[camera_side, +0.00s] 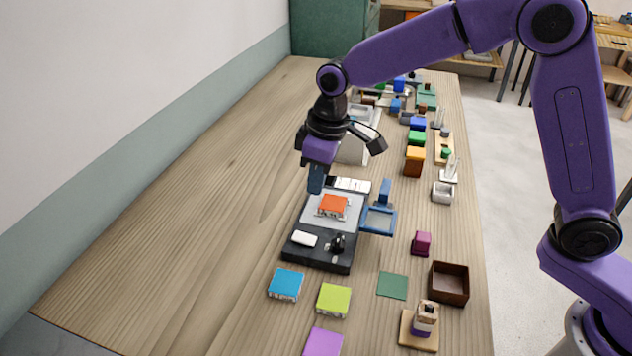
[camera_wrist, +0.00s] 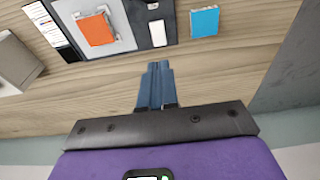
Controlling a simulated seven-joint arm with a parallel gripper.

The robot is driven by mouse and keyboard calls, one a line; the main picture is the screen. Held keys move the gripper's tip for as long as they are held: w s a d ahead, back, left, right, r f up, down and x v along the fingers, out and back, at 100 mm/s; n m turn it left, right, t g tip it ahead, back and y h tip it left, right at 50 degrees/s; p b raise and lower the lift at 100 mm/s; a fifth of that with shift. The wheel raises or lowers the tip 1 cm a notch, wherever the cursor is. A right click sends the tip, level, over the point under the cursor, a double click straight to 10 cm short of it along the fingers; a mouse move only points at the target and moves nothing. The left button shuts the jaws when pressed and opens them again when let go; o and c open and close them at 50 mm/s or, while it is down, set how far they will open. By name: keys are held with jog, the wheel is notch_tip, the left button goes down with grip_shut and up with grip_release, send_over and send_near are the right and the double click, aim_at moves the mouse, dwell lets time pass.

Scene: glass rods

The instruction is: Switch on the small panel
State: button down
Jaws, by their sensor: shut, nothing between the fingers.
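A dark device (camera_side: 318,257) stands on the wooden table, with a white rocker or button (camera_side: 304,239) and a black lever or knob (camera_side: 337,243) on its front strip. The white part also shows in the wrist view (camera_wrist: 157,33). I cannot tell whether it is on. Behind the strip, a grey plate (camera_side: 312,212) bears an orange block (camera_side: 333,205). A blue frame (camera_side: 378,220) sticks out at the right side. My gripper (camera_side: 316,188) is shut and empty, above the device's left rear edge. Its blue fingers (camera_wrist: 159,70) point toward the device's side in the wrist view.
A blue block (camera_side: 286,284), a lime block (camera_side: 333,299) and a purple block (camera_side: 323,342) lie in front. A brown box (camera_side: 449,283) and a green square (camera_side: 392,286) lie to the right. Several coloured blocks stand behind. The table's left side is clear.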

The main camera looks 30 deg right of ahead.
aim_at(300, 238)
jog(key=shift+w+a, duration=0.1)
jog(key=shift+w+a+r, duration=0.2)
jog(key=shift+w+a, duration=0.2)
jog(key=shift+a, duration=0.05)
jog(key=shift+f, duration=0.1)
jog(key=f, duration=0.4)
jog(key=w+a+f, duration=0.1)
jog(key=f, duration=0.8)
jog(key=shift+w+a+f, duration=0.3)
jog(key=shift+f, duration=0.05)
jog(key=shift+f, duration=0.3)
jog(key=shift+s+d, duration=0.1)
jog(key=shift+s, duration=0.05)
